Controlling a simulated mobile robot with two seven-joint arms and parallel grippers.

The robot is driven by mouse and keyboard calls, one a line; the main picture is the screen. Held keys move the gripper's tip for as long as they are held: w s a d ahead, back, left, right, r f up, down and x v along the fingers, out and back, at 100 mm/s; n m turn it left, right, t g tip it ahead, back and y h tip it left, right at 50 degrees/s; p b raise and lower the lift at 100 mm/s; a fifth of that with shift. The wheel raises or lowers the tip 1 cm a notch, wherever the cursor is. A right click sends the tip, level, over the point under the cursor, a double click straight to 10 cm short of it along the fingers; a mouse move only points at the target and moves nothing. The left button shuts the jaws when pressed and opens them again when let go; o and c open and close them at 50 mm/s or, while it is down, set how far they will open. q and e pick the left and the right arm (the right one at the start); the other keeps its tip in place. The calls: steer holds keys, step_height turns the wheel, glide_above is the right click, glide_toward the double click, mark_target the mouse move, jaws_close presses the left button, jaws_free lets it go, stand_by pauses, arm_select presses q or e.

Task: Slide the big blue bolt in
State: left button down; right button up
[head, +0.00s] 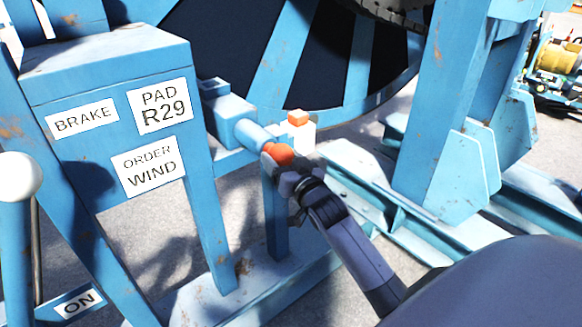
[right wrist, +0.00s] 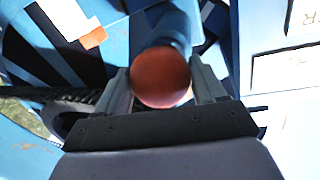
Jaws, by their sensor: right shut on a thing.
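The big blue bolt (head: 254,136) is a light blue bar with an orange end knob (head: 281,154). It lies in a blue housing (head: 226,113) on the frame beside the reel. My right gripper (head: 281,165) is at the orange end. In the right wrist view the round orange knob (right wrist: 161,77) sits between the two fingers of my right gripper (right wrist: 163,88), which are shut on it. The blue bar (right wrist: 164,32) runs away behind the knob. How far the bolt reaches into the housing is hard to tell. My left gripper is not in view.
A blue box (head: 110,90) with BRAKE, PAD R29 and ORDER WIND labels stands at left. A white-knobbed lever (head: 18,177) is at far left, near an ON label (head: 78,302). A small orange-tipped white block (head: 300,128) is close beside the bolt's end. The big reel (head: 290,60) is behind.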

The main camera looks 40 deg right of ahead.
mark_target(266, 149)
steer(key=w, duration=0.2)
steer(key=w+b, duration=0.1)
steer(key=w, duration=0.2)
steer(key=w+b, duration=0.1)
steer(key=w, duration=0.1)
steer(key=shift+w+a, duration=0.15)
steer(key=shift+a, duration=0.15)
steer(key=shift+r, duration=0.2)
steer(key=o, duration=1.3)
steer(key=shift+o, duration=0.8)
steer(key=shift+w+f, duration=0.15)
steer(key=shift+w, duration=0.05)
steer(key=shift+s, duration=0.1)
steer(key=shift+s+a, duration=0.1)
steer(key=shift+s, duration=0.4)
steer(key=shift+s+a, duration=0.2)
steer(key=shift+s, duration=1.3)
steer(key=shift+s+a, duration=0.15)
steer(key=shift+s, duration=1.35)
